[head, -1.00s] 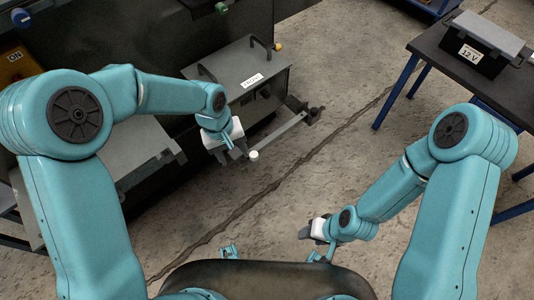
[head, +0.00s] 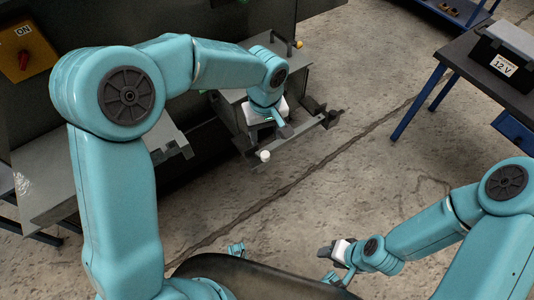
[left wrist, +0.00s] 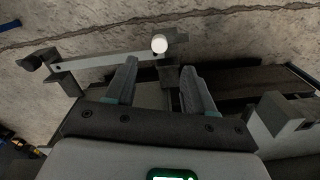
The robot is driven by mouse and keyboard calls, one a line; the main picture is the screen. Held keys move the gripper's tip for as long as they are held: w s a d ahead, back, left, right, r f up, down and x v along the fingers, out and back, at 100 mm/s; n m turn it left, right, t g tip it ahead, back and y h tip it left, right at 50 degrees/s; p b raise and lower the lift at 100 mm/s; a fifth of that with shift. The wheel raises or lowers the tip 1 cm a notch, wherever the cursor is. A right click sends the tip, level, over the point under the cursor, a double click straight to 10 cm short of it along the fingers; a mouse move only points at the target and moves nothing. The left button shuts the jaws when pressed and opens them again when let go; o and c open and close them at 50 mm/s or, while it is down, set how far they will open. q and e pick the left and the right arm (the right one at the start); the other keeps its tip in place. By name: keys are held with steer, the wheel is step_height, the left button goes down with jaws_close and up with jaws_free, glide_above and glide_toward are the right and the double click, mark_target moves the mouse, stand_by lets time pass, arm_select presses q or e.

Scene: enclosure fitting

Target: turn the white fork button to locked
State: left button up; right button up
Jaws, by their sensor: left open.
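The white button (head: 265,156) is a small round knob at the near end of a grey bar (head: 300,138). In the left wrist view the white button (left wrist: 159,45) shows just beyond the fingertips, roughly centred between them. My left gripper (head: 283,128) is over the grey box beside the bar, close to the button and apart from it in the wrist view. Its two fingers (left wrist: 159,72) are spread with nothing between them. My right gripper (head: 326,251) hangs low at the right, far from the button; its jaws are too small to judge.
The grey box (head: 232,108) stands against a dark cabinet (head: 120,70), partly hidden by my left arm. A dark table (head: 470,60) with a 12 V case (head: 505,62) stands at the right. The cracked concrete floor between is clear.

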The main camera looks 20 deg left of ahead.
mark_target(266, 156)
arm_select(q)
step_height(266, 156, down, 10)
steer(key=shift+r+b, duration=0.1)
steer(key=shift+b, duration=0.8)
jaws_close()
